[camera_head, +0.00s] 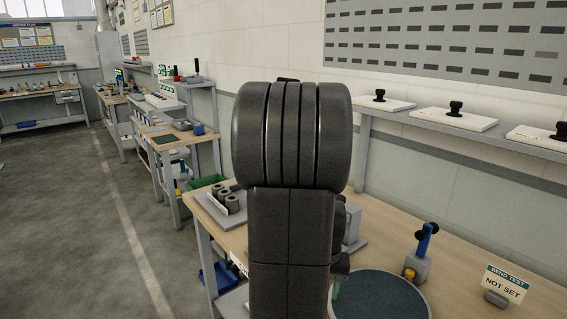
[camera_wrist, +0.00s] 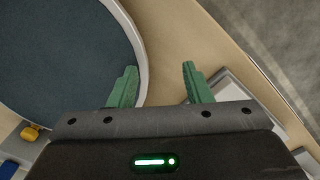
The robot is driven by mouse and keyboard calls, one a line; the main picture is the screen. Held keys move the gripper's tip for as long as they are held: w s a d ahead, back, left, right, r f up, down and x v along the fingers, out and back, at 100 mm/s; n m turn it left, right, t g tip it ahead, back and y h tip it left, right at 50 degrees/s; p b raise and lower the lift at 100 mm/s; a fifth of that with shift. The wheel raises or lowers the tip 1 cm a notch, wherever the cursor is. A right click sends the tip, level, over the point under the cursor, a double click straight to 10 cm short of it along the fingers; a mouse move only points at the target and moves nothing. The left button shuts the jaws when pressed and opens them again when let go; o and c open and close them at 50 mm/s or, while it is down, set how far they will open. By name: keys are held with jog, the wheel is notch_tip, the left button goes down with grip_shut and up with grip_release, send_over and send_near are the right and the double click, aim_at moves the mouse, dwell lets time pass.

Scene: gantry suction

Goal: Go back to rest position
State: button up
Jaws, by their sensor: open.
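My gripper (camera_wrist: 157,82) is in the wrist view, with its two green fingers apart and nothing between them. It hangs above the wooden workbench (camera_wrist: 180,50), beside the rim of a round dark blue-grey disc (camera_wrist: 60,50). The left finger overlaps the disc's edge in the picture. In the head view my dark arm stands upright in the middle and hides part of the workbench. The disc (camera_head: 380,297) shows there at the lower right of the arm. The fingers are mostly hidden in the head view.
A wall shelf (camera_head: 450,130) holds white plates with black knobs. Open floor (camera_head: 60,220) lies to the left.

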jog(key=w+d+m, duration=0.1)
jog(key=w+m, duration=0.1)
jog(key=w+d+m, duration=0.2)
jog(key=w+m, duration=0.1)
jog(key=w+d+m+p, duration=0.1)
jog(key=w+m, duration=0.1)
jog(key=w, duration=0.1)
jog(key=shift+w+d+m, duration=0.15)
jog(key=shift+d+m, duration=0.05)
jog(key=shift+m, duration=0.2)
jog(key=shift+w+d+m, duration=0.35)
jog(key=shift+d+m, duration=0.05)
